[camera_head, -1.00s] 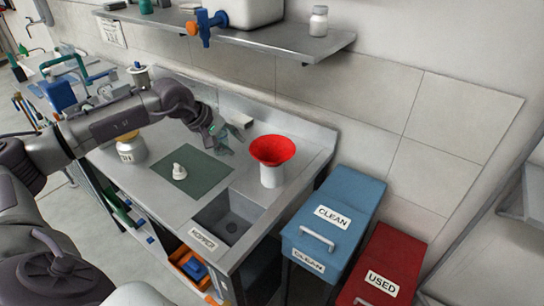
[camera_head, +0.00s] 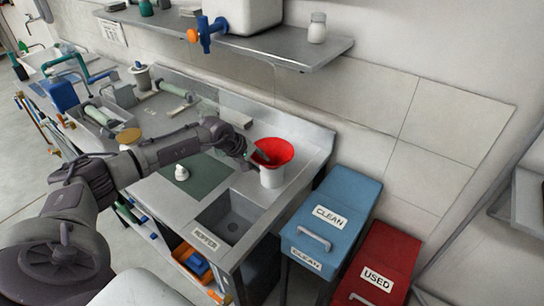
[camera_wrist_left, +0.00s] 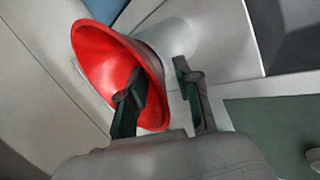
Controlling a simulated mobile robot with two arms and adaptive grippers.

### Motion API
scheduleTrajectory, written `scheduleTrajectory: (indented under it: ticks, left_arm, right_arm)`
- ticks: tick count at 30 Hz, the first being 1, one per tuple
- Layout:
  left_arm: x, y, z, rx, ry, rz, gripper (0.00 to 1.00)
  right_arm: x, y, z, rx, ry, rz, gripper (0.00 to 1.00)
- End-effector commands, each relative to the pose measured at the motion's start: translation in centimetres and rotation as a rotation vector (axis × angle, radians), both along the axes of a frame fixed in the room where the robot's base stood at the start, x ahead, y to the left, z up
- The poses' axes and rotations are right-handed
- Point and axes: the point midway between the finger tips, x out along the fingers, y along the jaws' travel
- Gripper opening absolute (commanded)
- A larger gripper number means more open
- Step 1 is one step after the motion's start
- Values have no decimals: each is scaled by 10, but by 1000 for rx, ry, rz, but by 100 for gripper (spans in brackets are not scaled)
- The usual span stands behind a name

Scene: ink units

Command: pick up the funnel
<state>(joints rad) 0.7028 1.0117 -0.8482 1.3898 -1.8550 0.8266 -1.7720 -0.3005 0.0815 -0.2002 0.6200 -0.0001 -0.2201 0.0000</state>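My left gripper (camera_head: 260,155) is at the funnel's left side. In the left wrist view, the gripper (camera_wrist_left: 160,82) is open, with one finger over the inside of the cone and the other outside the rim. The rim wall lies between them; I cannot tell whether either finger touches it. My right gripper is not in view.
A dark green mat (camera_head: 205,180) with a small white piece (camera_head: 181,173) lies left of the funnel. The sink basin (camera_head: 228,217) is in front. A blue CLEAN bin (camera_head: 345,200) and red USED bin (camera_head: 385,262) stand right. A shelf (camera_head: 300,52) overhangs behind.

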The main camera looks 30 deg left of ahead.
Motion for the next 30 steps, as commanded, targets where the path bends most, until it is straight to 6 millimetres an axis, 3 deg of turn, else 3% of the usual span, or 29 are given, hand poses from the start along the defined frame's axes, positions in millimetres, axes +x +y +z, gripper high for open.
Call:
scheduleTrajectory:
  ticks: [5, 11, 12, 24, 30]
  left_arm:
    - [0, 0, -1, 0, 0, 0, 33]
    - [0, 0, 0, 0, 0, 0, 2]
    - [0, 0, 0, 0, 0, 0, 0]
    - [0, 0, 2, 0, -1, 0, 0]
    - [1, 0, 28, 1, -6, -1, 0]
  right_arm:
    - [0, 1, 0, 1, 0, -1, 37]
    - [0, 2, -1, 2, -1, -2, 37]
    - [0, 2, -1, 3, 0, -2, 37]
    - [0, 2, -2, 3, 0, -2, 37]
    - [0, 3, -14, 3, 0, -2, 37]
